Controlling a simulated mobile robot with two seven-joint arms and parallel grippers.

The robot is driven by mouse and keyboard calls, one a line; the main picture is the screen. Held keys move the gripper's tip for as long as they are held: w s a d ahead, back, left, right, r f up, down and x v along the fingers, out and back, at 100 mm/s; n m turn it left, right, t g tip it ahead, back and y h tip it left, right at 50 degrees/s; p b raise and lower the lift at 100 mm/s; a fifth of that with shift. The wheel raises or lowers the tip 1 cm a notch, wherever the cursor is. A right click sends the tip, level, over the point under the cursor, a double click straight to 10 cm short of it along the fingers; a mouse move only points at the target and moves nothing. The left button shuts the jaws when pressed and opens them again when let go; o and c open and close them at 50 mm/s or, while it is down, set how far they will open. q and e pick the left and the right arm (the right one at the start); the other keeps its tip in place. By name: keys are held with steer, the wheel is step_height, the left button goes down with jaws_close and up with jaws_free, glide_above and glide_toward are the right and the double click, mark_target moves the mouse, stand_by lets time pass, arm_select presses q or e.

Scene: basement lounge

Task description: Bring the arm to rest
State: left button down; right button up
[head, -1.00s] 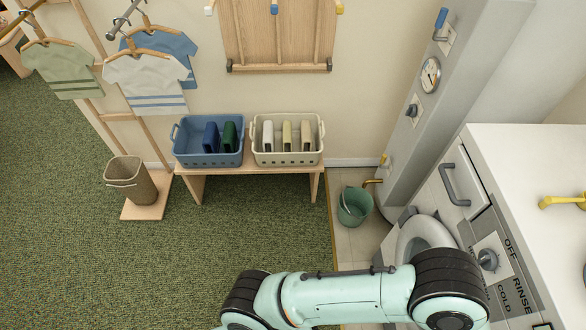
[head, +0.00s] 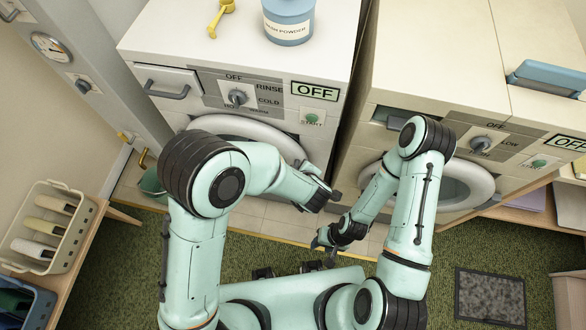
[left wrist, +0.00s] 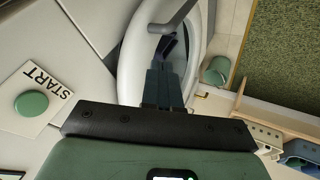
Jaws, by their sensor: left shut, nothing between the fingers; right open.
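My two mint-green arms fold inward before the machines in the head view. My left gripper (head: 333,194) is small and partly turned away there, near the left washer's round front. In the left wrist view its dark fingers (left wrist: 165,82) are together with nothing held, in front of the washer's round white rim (left wrist: 133,62). My right gripper (head: 323,248) is open and empty, a little below the left one, above the floor. The two grippers are close but look apart.
The left washer (head: 180,40) carries a yellow scoop (head: 219,18) and a blue wash powder tub (head: 289,22). A second machine (head: 420,60) stands right. The bench (head: 88,235) holds baskets at left. A green bucket (head: 152,184) is on the floor. A dark mat (head: 490,295) lies lower right.

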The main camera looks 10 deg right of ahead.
arm_select(q)
steer(key=v, duration=0.2)
steer(key=shift+s+d+r, duration=0.2)
steer(key=shift+s+r, duration=0.05)
steer(key=shift+s, duration=0.1)
steer(key=a+f+m+g+h, duration=0.1)
steer(key=a+f+m+g, duration=0.2)
steer(key=a+f, duration=0.95)
steer(key=s+a+f+m+g+h, duration=0.1)
steer(key=s+a+f+g, duration=0.1)
steer(key=s, duration=0.6)
steer(key=s+a+f+m+g+h, duration=0.1)
steer(key=s+a+f+g+h, duration=0.1)
steer(key=s+a+f, duration=0.3)
steer(key=s+f, duration=0.1)
steer(key=s, duration=0.2)
steer(key=shift+s+f+m+g, duration=0.15)
steer(key=shift+s+m+g, duration=0.05)
steer(key=shift+m+g, duration=0.2)
steer(key=shift+a, duration=0.1)
